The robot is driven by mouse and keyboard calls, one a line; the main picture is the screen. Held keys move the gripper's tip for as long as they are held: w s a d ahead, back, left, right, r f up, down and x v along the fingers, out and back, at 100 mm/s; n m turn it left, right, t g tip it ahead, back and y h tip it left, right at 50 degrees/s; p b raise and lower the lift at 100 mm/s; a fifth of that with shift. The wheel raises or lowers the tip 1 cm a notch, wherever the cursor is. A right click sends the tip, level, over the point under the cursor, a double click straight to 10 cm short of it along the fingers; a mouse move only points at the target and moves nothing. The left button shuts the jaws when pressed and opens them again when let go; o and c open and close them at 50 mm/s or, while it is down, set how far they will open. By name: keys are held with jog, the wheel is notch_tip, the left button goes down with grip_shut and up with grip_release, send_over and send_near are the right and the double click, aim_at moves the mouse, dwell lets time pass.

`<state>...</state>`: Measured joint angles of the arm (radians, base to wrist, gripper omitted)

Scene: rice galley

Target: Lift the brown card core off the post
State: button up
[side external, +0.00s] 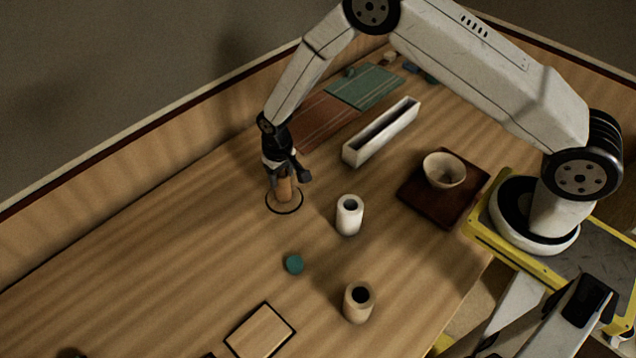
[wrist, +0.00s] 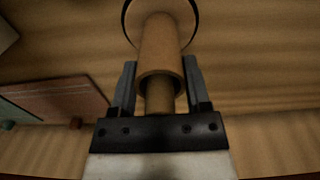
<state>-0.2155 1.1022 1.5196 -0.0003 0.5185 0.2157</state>
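The brown card core (side external: 285,189) stands upright inside a black ring (side external: 284,213) on the table, and in the wrist view the core (wrist: 160,45) runs up towards my gripper. The post (wrist: 159,98) shows through its open upper end and sticks out above the rim. My gripper (side external: 285,172) is above the ring, pointing down. In the wrist view its two fingers (wrist: 160,72) lie along opposite sides of the core's upper end, with no clear gap, so it looks shut on the core. The post's lower part is hidden inside the core.
To the right stand a white hollow cylinder (side external: 349,225) and a tan one (side external: 358,312). A teal disc (side external: 294,265) lies in front. A long white trough (side external: 358,157), a dark red tray (side external: 415,207) with a bowl (side external: 444,174), and mats (side external: 364,87) are behind. The left tabletop is clear.

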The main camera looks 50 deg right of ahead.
grip_shut()
jog(key=shift+r, duration=1.25)
jog(key=shift+r, duration=2.25)
jog(key=shift+r, duration=1.15)
dwell(0.5)
notch_tip(320, 180, up, 8)
dwell(1.7)
jog(key=shift+r, duration=0.1)
